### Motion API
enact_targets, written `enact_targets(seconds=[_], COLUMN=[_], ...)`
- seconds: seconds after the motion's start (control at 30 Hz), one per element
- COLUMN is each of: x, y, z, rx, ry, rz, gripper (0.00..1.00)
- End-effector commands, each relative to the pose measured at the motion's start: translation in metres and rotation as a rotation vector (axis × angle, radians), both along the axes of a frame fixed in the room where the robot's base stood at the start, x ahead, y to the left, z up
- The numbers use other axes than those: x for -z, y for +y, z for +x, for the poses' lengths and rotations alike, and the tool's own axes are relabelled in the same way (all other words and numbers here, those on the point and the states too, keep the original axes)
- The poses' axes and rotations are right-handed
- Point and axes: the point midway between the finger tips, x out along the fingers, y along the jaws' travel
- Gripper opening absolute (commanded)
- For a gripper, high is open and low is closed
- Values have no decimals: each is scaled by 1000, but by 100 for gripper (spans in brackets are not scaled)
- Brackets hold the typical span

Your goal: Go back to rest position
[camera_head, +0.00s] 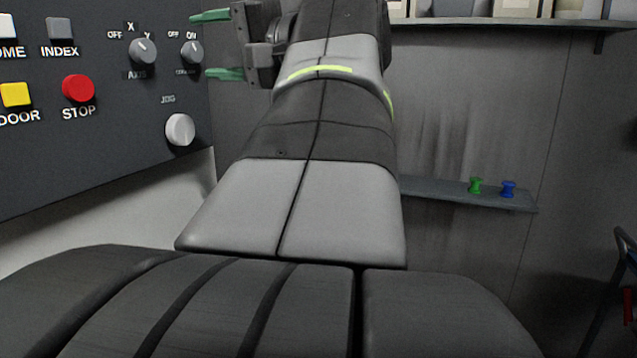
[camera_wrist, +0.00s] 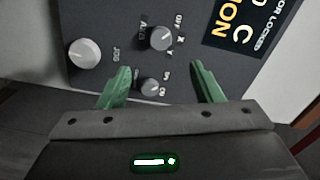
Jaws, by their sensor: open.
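My gripper (camera_head: 212,45) is in the upper middle of the head view, with its two green fingers spread apart and pointing left toward the control panel (camera_head: 60,150). The fingers also show in the wrist view (camera_wrist: 160,88), open and empty. Between them in the wrist view is a small grey knob (camera_wrist: 152,87); I cannot tell how far it is from the fingertips. In the head view this knob (camera_head: 190,52) sits just left of the fingers. My arm hides much of the middle of the head view.
The panel carries a red STOP button (camera_head: 79,88), a yellow DOOR button (camera_head: 16,94) and a pale JOG knob (camera_head: 180,130). At right, a narrow shelf (camera_head: 440,191) holds a green peg (camera_head: 475,186) and a blue peg (camera_head: 508,188). A higher shelf (camera_head: 560,23) holds containers.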

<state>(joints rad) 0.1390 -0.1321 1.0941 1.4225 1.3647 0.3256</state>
Motion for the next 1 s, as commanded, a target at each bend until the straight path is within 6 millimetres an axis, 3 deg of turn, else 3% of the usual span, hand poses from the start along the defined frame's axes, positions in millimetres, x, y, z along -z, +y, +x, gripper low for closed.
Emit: enact_targets(seconds=[1.0], x=[-1], y=[103], z=[41], rx=[-4], ry=[1], rz=[1], gripper=[59])
